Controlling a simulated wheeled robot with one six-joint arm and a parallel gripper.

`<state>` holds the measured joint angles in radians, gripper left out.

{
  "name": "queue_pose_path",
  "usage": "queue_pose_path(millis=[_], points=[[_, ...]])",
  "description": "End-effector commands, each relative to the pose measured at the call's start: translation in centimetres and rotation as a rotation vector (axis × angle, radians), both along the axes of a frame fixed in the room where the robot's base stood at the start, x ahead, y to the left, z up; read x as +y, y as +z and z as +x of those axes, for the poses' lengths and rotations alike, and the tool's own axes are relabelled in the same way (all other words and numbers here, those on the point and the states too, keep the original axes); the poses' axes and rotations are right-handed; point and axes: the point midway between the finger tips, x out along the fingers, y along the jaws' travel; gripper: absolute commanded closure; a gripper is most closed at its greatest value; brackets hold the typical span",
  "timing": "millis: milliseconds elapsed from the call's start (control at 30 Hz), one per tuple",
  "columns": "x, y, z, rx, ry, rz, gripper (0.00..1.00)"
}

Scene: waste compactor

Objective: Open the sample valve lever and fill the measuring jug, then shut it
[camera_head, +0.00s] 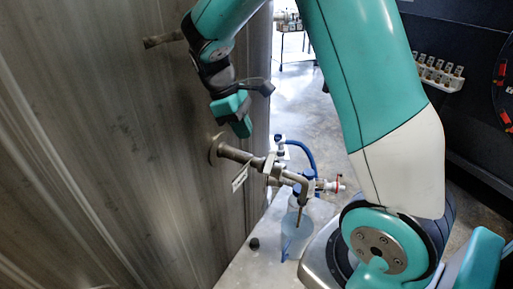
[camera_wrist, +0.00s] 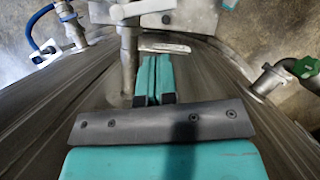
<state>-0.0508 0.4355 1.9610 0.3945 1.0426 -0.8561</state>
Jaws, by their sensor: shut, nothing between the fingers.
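A metal sample pipe (camera_head: 237,154) comes out of the tank wall, with a tag hanging from it. It leads to valve fittings and a bent outlet (camera_head: 303,196) pointing down. A translucent bluish measuring jug (camera_head: 292,228) stands below the outlet, partly hidden by it; its fill level is unclear. I cannot pick out the valve lever with certainty. My gripper (camera_head: 241,122) is shut and empty, above the pipe near the wall. In the wrist view its teal fingers (camera_wrist: 153,80) are together, close beside the upright-looking pipe (camera_wrist: 129,52). Contact with it is not evident.
The tall tank wall (camera_head: 120,150) fills the left. A blue hose (camera_head: 304,150) and a red-ended fitting (camera_head: 337,185) lie beyond the pipe. A small black knob (camera_head: 254,243) is on the pale surface. A green-handled valve (camera_wrist: 303,67) is at right in the wrist view.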

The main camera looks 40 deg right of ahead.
Motion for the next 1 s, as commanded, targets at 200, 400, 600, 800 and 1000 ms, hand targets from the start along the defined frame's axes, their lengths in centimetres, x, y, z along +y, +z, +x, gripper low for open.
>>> queue_pose_path(millis=[200,400,600,800,1000], points=[[-0.8,-3.5,-1.4,0.006,-0.003,0.001,1.00],[-1.5,-6.6,-2.4,0.004,-0.002,0.001,1.00],[-1.7,-8.1,-2.8,-0.001,-0.001,0.003,1.00],[-1.8,-8.4,-2.8,-0.002,0.000,0.002,1.00],[-1.8,-8.2,-3.0,-0.001,-0.001,0.003,1.00]])
